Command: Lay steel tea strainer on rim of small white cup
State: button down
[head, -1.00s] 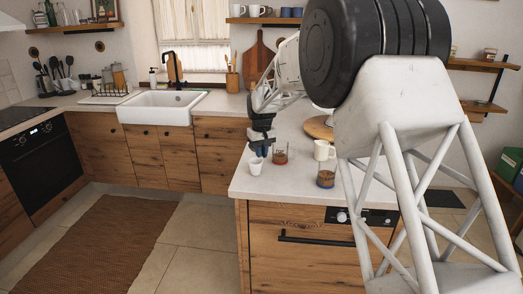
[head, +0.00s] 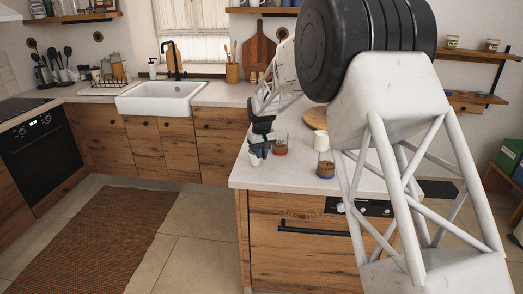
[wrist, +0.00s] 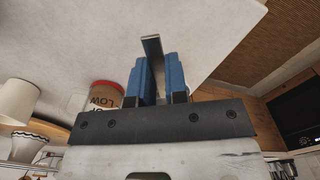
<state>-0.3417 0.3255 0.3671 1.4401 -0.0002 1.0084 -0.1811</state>
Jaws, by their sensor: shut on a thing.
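My gripper (wrist: 158,80) has blue fingers and is shut on a thin grey metal strip (wrist: 151,45), which looks like the handle of the steel tea strainer. The strainer's bowl cannot be made out in either view. In the head view my gripper (head: 262,148) points down low over the peninsula counter, close to its left edge. The small white cup (head: 255,161) stands on the counter right at the fingers and is partly hidden by them. I cannot tell whether the strainer touches its rim. The cup is not clearly seen in the wrist view.
A jar with a red lid (wrist: 104,92) stands close beside the gripper; glass jars (head: 281,146) (head: 325,168) and a white mug (head: 321,142) stand to the right on the counter (head: 275,178). The counter's left edge is near, with open floor beyond.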

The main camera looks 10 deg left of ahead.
jog(key=shift+f, duration=0.8)
jog(key=shift+f, duration=0.1)
jog(key=c, duration=1.1)
grip_release()
jog(key=shift+o, duration=0.2)
jog(key=shift+r, duration=3.9)
